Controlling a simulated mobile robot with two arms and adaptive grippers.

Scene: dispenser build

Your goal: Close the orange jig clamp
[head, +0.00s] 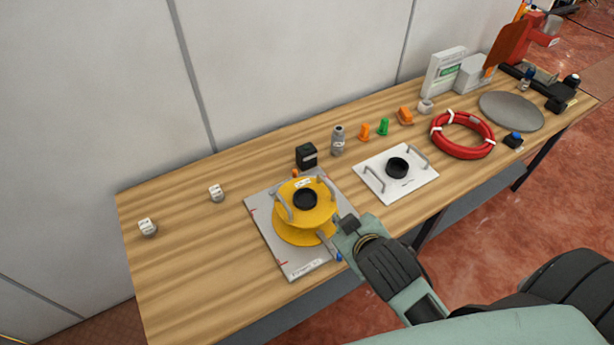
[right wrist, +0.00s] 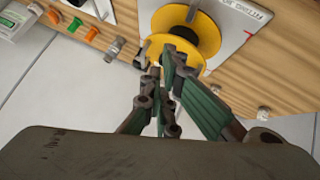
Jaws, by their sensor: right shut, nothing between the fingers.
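A small orange part (head: 296,173), which looks like the jig clamp, shows at the back edge of the grey jig plate (head: 265,228). It is mostly hidden behind the yellow spool, so I cannot tell how its lever stands. The yellow flanged spool (head: 290,235) with a black centre and grey handles sits on the plate. My right gripper (head: 328,238) is shut and empty at the spool's front right side; touching or apart is unclear. In the right wrist view its fingers (right wrist: 168,55) overlap the spool's rim (right wrist: 205,30). My left gripper is not in view.
A black block (head: 306,156) stands just behind the plate, with a grey bottle (head: 338,141) to its right. A white plate with handles (head: 372,182) lies right of the spool. A red hose ring (head: 463,153) lies further right. The table's left part is mostly clear.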

